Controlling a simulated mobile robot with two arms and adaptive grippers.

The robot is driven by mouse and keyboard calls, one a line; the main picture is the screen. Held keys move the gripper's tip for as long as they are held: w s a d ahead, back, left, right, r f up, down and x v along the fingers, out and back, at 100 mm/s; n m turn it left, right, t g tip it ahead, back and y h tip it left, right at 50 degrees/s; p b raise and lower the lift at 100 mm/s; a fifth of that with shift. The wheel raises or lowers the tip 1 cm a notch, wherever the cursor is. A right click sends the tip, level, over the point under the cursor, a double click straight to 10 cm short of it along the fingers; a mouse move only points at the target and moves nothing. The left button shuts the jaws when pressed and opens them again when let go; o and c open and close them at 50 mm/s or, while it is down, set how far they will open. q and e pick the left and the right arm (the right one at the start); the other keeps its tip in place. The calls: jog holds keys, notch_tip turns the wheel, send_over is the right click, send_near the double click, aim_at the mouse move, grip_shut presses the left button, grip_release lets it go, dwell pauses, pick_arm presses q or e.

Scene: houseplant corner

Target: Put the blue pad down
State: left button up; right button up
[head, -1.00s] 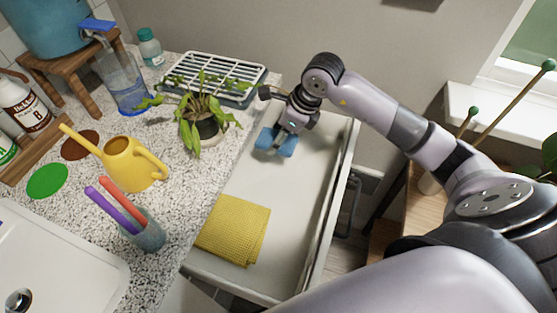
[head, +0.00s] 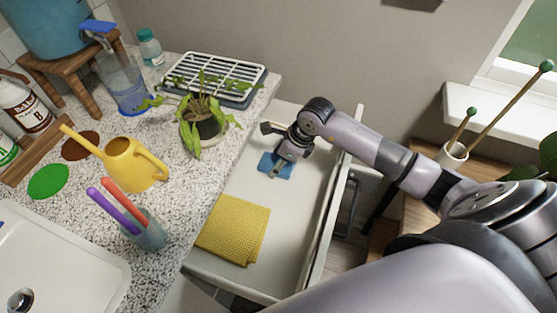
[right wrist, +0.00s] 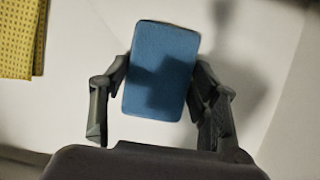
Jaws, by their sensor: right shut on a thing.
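The blue pad (head: 268,166) is inside the open white drawer, toward its far end. It also shows in the right wrist view (right wrist: 160,60), lying flat to the camera between the two dark fingers. My right gripper (head: 278,168) is shut on the pad, with a finger at either side of it. The pad is low, at or just above the drawer floor; I cannot tell if it touches. My left gripper is in neither view now.
A folded yellow cloth (head: 234,230) lies in the near part of the drawer (head: 292,210); bare floor separates it from the pad. The drawer's walls rise around both. A potted plant (head: 205,125) stands on the counter to the left, its leaves near the edge.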

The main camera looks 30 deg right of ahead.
jog(key=o, duration=0.6)
jog(key=shift+f, duration=0.15)
jog(key=o, duration=0.5)
jog(key=shift+r, duration=0.3)
jog(key=shift+d+r, duration=0.15)
jog(key=shift+r, duration=0.15)
jog(key=b+v, duration=0.1)
jog(key=v, duration=1)
jog(key=shift+r, duration=0.2)
